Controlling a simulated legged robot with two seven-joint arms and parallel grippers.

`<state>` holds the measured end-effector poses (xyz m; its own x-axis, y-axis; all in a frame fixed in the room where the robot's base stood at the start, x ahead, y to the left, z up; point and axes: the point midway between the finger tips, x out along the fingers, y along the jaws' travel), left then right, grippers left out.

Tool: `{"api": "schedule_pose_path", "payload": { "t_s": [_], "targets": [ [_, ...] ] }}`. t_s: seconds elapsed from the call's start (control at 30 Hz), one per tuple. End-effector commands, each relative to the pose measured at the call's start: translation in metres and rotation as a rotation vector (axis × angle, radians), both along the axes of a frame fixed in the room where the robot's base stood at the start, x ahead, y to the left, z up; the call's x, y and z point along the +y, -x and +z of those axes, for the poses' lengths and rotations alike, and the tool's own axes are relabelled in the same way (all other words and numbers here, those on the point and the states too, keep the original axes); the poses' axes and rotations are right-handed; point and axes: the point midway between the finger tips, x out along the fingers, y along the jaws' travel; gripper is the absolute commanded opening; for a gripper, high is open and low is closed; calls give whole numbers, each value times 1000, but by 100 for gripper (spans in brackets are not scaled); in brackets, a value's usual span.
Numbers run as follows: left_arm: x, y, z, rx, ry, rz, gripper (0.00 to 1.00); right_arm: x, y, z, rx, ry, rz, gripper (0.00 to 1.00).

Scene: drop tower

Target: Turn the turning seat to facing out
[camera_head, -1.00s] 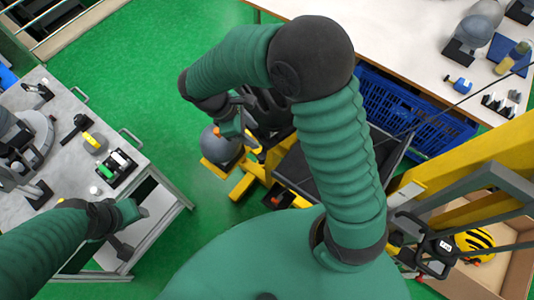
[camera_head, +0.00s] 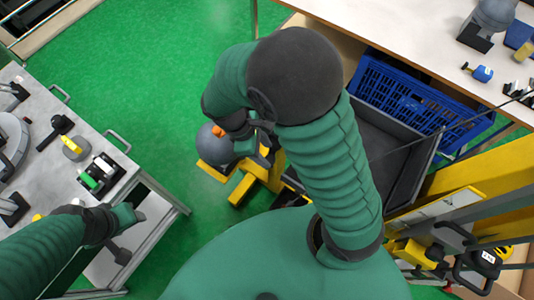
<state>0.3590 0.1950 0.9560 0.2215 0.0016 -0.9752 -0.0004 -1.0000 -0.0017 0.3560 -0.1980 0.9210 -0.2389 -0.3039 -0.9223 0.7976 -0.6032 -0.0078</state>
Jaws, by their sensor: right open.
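I cannot make out the turning seat for certain; my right arm covers much of the yellow rig (camera_head: 255,178) in the middle. A dark grey ball (camera_head: 211,146) sits at the rig's left end, above a yellow plate (camera_head: 215,173). My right gripper (camera_head: 250,143) is open, just right of the ball in the picture. My wrist and forearm partly hide it, and I cannot tell whether it touches anything. My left gripper (camera_head: 137,214) is at the right edge of the grey bench, apart from the rig; its jaw opening is unclear.
A dark grey tray (camera_head: 412,140) lies right of my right arm, with a blue crate (camera_head: 400,90) behind it under a white table (camera_head: 390,35). The bench (camera_head: 35,165) at left carries small tools. Yellow beams (camera_head: 480,200) stand at right. Green floor is open at upper left.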

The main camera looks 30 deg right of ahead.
Motion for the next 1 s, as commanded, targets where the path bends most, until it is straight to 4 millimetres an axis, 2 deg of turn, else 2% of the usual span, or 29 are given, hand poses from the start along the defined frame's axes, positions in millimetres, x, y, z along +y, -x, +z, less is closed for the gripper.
{"api": "schedule_pose_path", "payload": {
  "t_s": [0.13, 0.43, 0.8, 1.0],
  "targets": [
    [0, 0, -2, 0, 0, 0, 50, -6, 6, -17, 0, 0, 0, 49],
    [0, 0, -2, 0, 0, 0, 50, -7, 4, -20, 0, -1, 1, 49],
    [0, 0, -2, 0, 0, 0, 50, -7, 5, -20, -2, 0, 2, 0],
    [0, 0, -2, 0, 0, 0, 50, -7, 4, -19, -2, 0, 2, 0]
  ]
}}
